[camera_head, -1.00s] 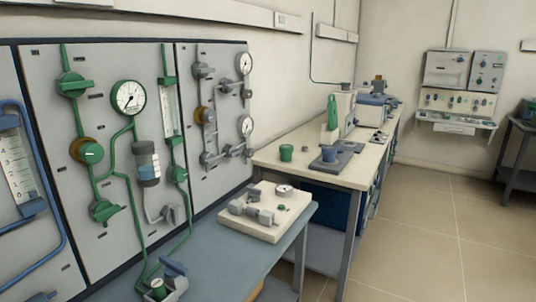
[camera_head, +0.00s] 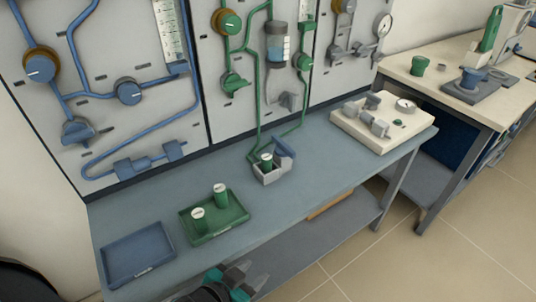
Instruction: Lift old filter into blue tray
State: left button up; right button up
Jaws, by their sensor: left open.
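The blue tray (camera_head: 138,254) lies empty at the left end of the bench. A green filter with a pale top (camera_head: 267,163), which appears to be the old filter, sits upright in a small grey housing (camera_head: 270,177) whose blue-grey lid (camera_head: 284,147) stands open. The green tray (camera_head: 222,229), beside the blue tray, holds two similar green filters (camera_head: 199,219) and (camera_head: 221,195) standing upright. My left gripper (camera_head: 236,281), dark with teal parts, is open and empty at the bottom edge, in front of the bench and apart from the filters. My right gripper is out of view.
The wall panel with blue and green pipes (camera_head: 110,95) rises directly behind the bench (camera_head: 115,215). A pale block with fittings and a gauge (camera_head: 382,122) stands at the bench's right end. Bare bench top lies between the grey housing and this block.

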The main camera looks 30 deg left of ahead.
aim_at(266, 159)
jog(key=k+u, duration=0.8)
jog(key=i+j+u, duration=0.2)
jog(key=i, duration=0.25)
jog(key=l, duration=0.1)
